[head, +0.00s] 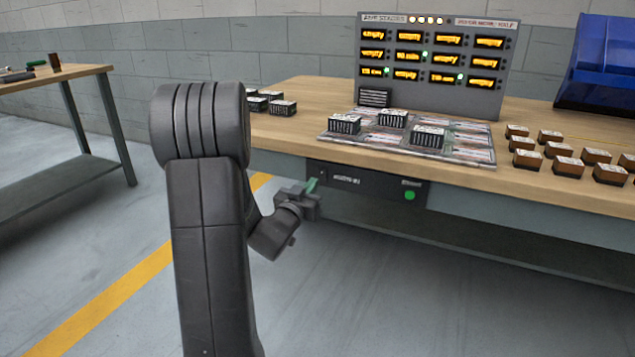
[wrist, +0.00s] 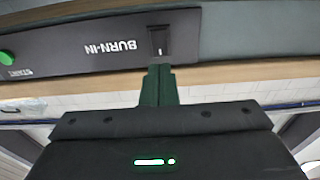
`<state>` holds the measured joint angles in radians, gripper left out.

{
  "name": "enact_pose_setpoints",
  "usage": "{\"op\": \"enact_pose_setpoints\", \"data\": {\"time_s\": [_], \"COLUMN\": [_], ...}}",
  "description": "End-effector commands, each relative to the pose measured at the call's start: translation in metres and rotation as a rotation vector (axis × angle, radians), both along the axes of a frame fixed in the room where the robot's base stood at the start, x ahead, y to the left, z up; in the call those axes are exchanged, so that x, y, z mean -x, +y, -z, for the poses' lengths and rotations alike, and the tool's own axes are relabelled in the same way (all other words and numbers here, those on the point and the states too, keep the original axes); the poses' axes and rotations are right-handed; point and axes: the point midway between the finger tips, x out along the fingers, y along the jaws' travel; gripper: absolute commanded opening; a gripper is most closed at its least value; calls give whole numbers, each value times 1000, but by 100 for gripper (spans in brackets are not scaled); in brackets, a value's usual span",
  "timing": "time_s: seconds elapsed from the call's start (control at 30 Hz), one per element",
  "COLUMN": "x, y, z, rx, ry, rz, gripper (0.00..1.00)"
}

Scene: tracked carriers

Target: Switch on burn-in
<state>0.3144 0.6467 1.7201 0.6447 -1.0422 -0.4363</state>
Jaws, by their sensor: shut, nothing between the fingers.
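The burn-in panel (head: 375,187) is a dark box fixed under the front edge of the bench. In the wrist view the panel (wrist: 75,52) appears upside down, with the label BURN-IN (wrist: 119,48) and a small switch (wrist: 158,42) in a dark slot beside it. A round green START button (head: 410,196) is at the panel's right end; it also shows in the wrist view (wrist: 6,57). My gripper (head: 312,184) is shut and empty in front of the panel's left end. In the wrist view its green fingertips (wrist: 158,70) line up with the switch; whether they touch it I cannot tell.
The bench top (head: 290,137) carries a grey display rack (head: 435,100) with lit labels, a mat (head: 345,138) with several black carriers, several brown blocks (head: 565,165) and a blue bin (head: 603,75). Another table (head: 60,85) stands left. The floor before the panel is clear.

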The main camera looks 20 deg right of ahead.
Motion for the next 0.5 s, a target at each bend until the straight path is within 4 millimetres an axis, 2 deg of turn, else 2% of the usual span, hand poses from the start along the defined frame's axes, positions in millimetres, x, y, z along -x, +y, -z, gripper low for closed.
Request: {"op": "enact_pose_setpoints", "data": {"time_s": [0.03, 0.2, 0.5], "x": [-6, -20, -27], "y": [-8, -25, -32], "z": [1, -2, -5], "rx": [1, 1, 1], "ry": [-2, -1, 2], "rz": [3, 1, -1], "gripper": [0, 0, 0]}}
